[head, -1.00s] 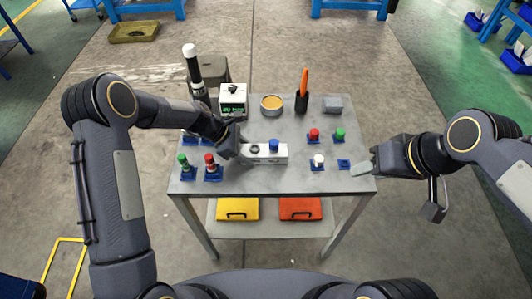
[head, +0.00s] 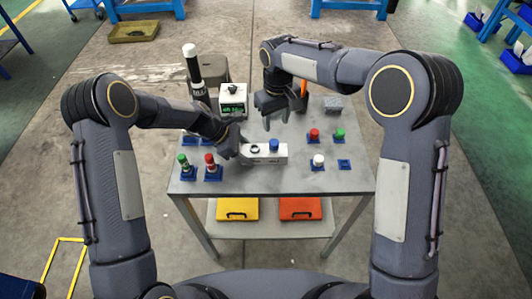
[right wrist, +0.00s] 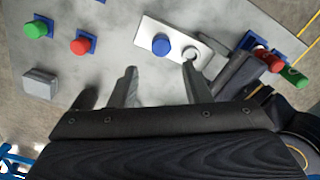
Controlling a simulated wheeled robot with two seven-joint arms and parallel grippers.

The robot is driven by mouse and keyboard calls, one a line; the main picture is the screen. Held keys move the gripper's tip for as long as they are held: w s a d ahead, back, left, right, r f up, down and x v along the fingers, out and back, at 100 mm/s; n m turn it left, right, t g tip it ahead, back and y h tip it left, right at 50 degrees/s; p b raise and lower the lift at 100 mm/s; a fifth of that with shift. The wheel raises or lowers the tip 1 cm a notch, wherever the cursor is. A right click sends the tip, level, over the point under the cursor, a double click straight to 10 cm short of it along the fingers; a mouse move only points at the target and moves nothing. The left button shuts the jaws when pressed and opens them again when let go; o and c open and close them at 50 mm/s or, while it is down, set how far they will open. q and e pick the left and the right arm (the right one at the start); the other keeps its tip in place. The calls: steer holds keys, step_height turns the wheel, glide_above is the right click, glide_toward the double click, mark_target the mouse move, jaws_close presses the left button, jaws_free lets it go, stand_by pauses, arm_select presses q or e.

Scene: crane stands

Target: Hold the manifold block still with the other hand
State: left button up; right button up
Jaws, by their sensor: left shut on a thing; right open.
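The left gripper partly hides the block's left end.
Red and green caps (head: 314,134) on blue bases stand at the right, with a white cap (head: 318,160) nearer. More capped pieces (head: 210,166) stand at the left. A green-display device (head: 233,101) and a black-and-white cylinder (head: 193,65) are at the back left. A grey block (head: 333,105) is back right.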

mark_target(274, 142)
steer(key=shift+a+f, duration=0.15)
steer(key=shift+f, duration=4.55)
steer(key=c, duration=0.9)
steer(key=shift+w+r, duration=0.1)
steer(key=shift+r, duration=0.05)
steer(key=n, duration=0.3)
steer(key=shift+n, duration=1.1)
